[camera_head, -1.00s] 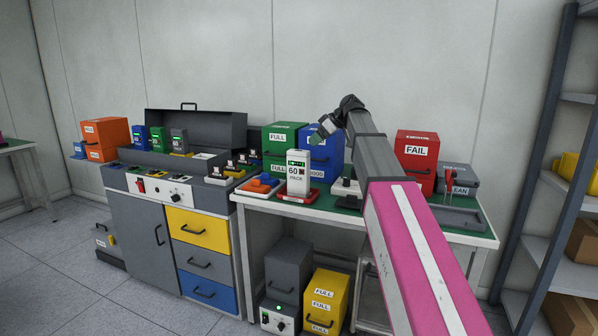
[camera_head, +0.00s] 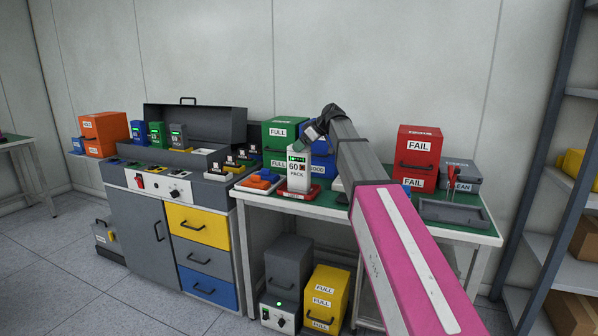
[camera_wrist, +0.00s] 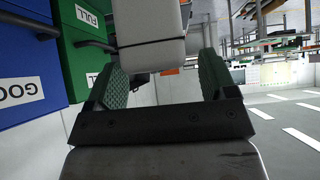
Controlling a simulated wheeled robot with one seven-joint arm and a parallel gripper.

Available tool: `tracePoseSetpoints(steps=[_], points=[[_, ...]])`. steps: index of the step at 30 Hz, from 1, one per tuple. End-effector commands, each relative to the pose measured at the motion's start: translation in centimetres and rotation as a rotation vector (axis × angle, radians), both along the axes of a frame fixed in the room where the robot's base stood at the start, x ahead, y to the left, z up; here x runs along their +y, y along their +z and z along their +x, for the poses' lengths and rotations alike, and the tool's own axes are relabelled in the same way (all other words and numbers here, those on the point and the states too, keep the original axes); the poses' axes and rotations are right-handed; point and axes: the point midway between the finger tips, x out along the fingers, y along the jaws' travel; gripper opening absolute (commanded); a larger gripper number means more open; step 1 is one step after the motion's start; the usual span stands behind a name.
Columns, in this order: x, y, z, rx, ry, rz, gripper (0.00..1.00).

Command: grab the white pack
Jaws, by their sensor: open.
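The white pack (camera_head: 298,176) stands upright on a red base on the green-topped bench, marked "60 PACK" with a green display near its top. My gripper (camera_head: 311,134) is just above and right of the pack's top in the head view. In the wrist view my gripper (camera_wrist: 161,66) is open, with its two green ribbed fingers apart. The pale body of the pack (camera_wrist: 150,52) shows at the top of that view, beyond and roughly between the fingertips. I see no clear grip on it. My wrist partly hides the blue box behind.
An orange-and-blue item (camera_head: 262,180) sits close left of the pack. Green (camera_head: 283,133) and blue boxes stand close behind it. A red "FAIL" box (camera_head: 419,158) and a grey tray (camera_head: 452,212) lie to the right. A grey workstation (camera_head: 140,215) with a raised lid stands left.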

Motion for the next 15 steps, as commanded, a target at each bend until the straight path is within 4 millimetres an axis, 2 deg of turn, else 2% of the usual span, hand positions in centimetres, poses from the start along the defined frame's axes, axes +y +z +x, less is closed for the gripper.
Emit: tracePoseSetpoints(steps=[4, 11, 15], points=[[1.20, -1.34, 0.41, 0.002, 0.000, 0.000, 0.78], [1.27, -1.43, 0.44, 0.001, -0.001, 0.000, 0.78], [1.26, -1.42, 0.44, 0.001, -0.001, 0.000, 0.32]])
